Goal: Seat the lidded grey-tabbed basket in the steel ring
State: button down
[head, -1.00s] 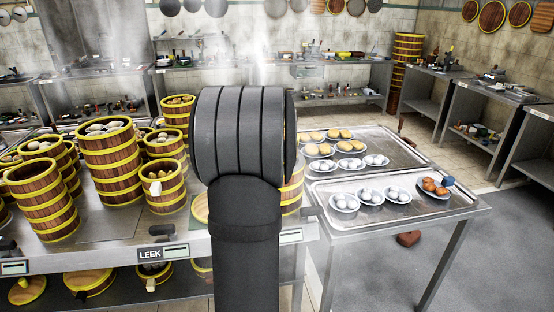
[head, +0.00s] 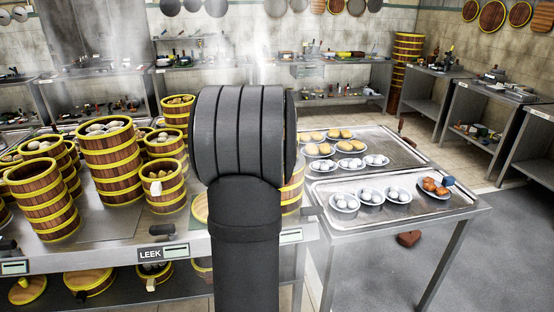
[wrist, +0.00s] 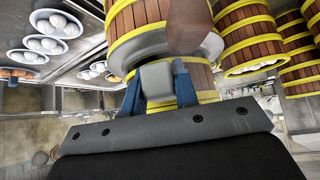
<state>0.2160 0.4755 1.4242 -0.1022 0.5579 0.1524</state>
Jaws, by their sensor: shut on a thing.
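In the wrist view, my gripper (wrist: 158,88) has two blue fingers shut on a grey tab (wrist: 157,77). The tab belongs to a wooden basket with yellow bands (wrist: 203,77), just behind the fingers. A grey metallic band (wrist: 135,50), which looks like the steel ring, lies close against the basket, with a yellow-banded wooden wall (wrist: 122,22) beyond it. I cannot tell whether the basket is seated in it. A blurred brown piece (wrist: 188,25) covers part of both; the lid is not clearly seen. In the head view my arm hides the gripper and nearly all of the basket.
Several wooden steamer towers (head: 111,160) crowd the counter left of my arm; some stand open with white buns. A LEEK label (head: 150,254) is on the counter's front edge. A steel table (head: 440,207) at right holds plates of food. More towers (wrist: 250,40) show in the wrist view.

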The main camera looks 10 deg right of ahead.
jog(key=shift+f, duration=0.45)
jog(key=shift+r, duration=0.2)
jog(key=shift+r, duration=0.3)
dwell(0.5)
jog(key=shift+f, duration=0.35)
jog(key=c, duration=1.2)
grip_release()
jog(key=shift+o, duration=0.7)
jog(key=shift+f, duration=0.1)
jog(key=shift+f, duration=0.1)
jog(key=shift+c, duration=1)
